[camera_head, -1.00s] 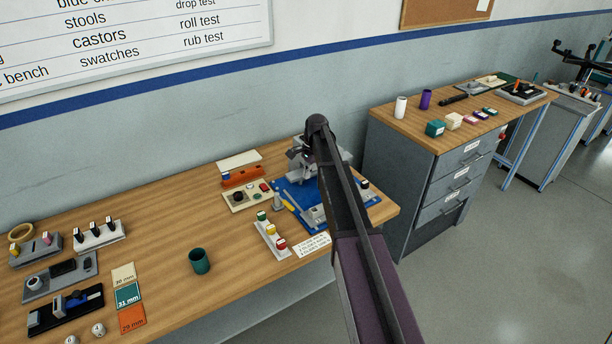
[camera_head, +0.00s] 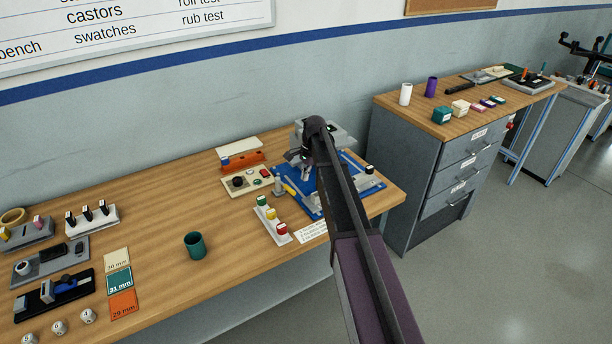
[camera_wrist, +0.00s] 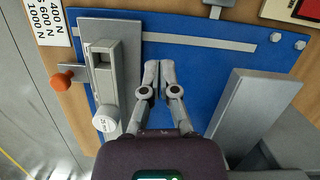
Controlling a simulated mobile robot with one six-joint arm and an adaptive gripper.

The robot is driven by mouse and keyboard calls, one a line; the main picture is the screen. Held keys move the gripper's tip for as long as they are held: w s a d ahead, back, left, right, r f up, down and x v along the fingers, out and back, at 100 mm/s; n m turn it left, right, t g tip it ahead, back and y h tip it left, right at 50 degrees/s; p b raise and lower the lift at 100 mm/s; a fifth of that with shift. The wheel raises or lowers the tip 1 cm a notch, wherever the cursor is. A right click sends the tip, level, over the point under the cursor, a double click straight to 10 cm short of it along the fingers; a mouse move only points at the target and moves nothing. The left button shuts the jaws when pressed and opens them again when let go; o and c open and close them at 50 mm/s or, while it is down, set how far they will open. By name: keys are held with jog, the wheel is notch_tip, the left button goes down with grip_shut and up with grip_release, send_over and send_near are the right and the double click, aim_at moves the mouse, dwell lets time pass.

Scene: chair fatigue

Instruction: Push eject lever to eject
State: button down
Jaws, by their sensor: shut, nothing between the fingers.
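The blue fixture plate (camera_head: 312,201) lies at the right end of the wooden bench, and its blue surface (camera_wrist: 210,70) fills much of the wrist view. On it, a grey slotted rail (camera_wrist: 128,75) carries a grey block and a round white labelled knob (camera_wrist: 105,119). An orange knob (camera_wrist: 62,81) sticks out past the plate's left edge in the wrist view. I cannot tell for sure which part is the eject lever. My gripper (camera_wrist: 160,68) is shut and empty over the plate, right of the rail. In the head view my arm hides part of the fixture and my gripper (camera_head: 305,172).
A grey block (camera_wrist: 258,112) rises from the plate on the right in the wrist view. A rack with coloured caps (camera_head: 270,222), a control box (camera_head: 246,181) and a green cup (camera_head: 194,245) stand nearby. A drawer cabinet (camera_head: 410,165) stands right of the bench.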

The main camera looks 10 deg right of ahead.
aim_at(287, 187)
jog(key=shift+s+a+f+b, duration=0.1)
jog(key=shift+s+a+f, duration=0.15)
jog(key=shift+a, duration=0.35)
jog(key=shift+s+a+f+b, duration=0.2)
jog(key=shift+s+a, duration=0.15)
jog(key=shift+a, duration=0.3)
jog(key=shift+s+a+f+b, duration=0.1)
jog(key=shift+s+a+f, duration=0.15)
jog(key=shift+a, duration=0.35)
jog(key=shift+s+d, duration=0.15)
jog(key=shift+d, duration=0.05)
